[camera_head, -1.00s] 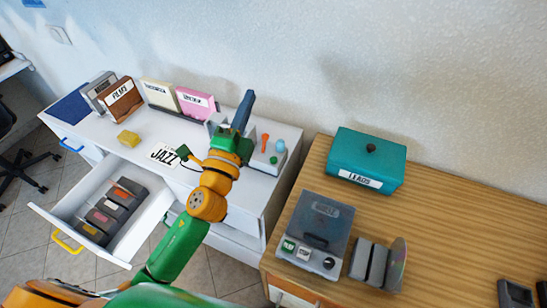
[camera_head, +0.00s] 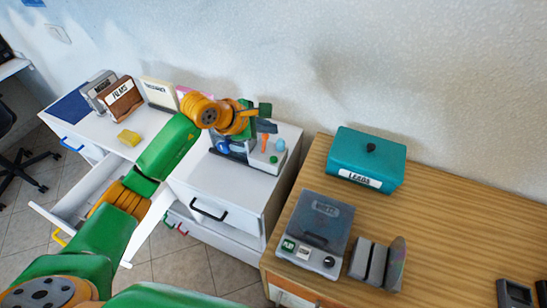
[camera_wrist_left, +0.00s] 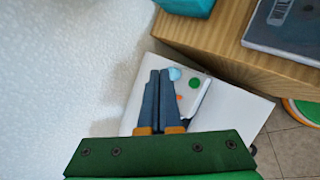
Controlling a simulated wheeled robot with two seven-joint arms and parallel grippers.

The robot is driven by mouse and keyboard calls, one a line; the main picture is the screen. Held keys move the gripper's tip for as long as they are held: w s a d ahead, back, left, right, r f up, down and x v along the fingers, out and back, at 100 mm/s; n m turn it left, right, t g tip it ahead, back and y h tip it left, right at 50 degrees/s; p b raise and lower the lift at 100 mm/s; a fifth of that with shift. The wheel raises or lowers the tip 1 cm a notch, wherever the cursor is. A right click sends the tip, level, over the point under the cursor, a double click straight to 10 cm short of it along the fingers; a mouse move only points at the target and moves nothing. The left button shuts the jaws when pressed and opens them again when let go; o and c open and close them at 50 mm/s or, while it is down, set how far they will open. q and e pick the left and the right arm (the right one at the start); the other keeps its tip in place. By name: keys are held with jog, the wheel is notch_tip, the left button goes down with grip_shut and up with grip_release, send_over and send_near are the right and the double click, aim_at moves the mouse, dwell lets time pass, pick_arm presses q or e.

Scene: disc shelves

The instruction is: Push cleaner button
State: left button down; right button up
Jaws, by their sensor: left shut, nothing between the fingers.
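The cleaner looks like a pale box (camera_head: 257,162) on the right end of the white cabinet. It has a green button (camera_head: 274,159), a light blue knob (camera_head: 280,145) and an orange piece (camera_head: 265,143) on top. My left gripper (camera_head: 267,117) is shut and empty, above the back of the cleaner and apart from the green button. In the left wrist view, the closed fingertips (camera_wrist_left: 160,73) lie beside the light blue knob (camera_wrist_left: 175,74), with the green button (camera_wrist_left: 194,83) to their right. The fingers and gripper body hide part of the cleaner. My right gripper is not in view.
A wooden desk (camera_head: 450,210) on the right holds a grey player (camera_head: 315,228), upright cases (camera_head: 367,261) and a teal box (camera_head: 370,158). The wall is close behind.

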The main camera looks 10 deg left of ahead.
pick_arm(q)
jog(key=shift+f, duration=0.15)
jog(key=b, duration=0.6)
send_over(274, 159)
jog(key=a, duration=0.1)
jog(key=f, duration=0.7)
jog(key=shift+s+f, duration=0.3)
jog(key=shift+f, duration=0.5)
jog(key=shift+b, duration=0.35)
dwell(0.4)
jog(key=shift+f+b, duration=0.4)
jog(key=shift+b, duration=0.05)
jog(key=shift+f+b, duration=0.5)
dwell(0.4)
jog(key=shift+r, duration=0.1)
jog(key=shift+r+p, duration=0.55)
jog(key=shift+r, duration=0.25)
jog(key=shift+r, duration=0.1)
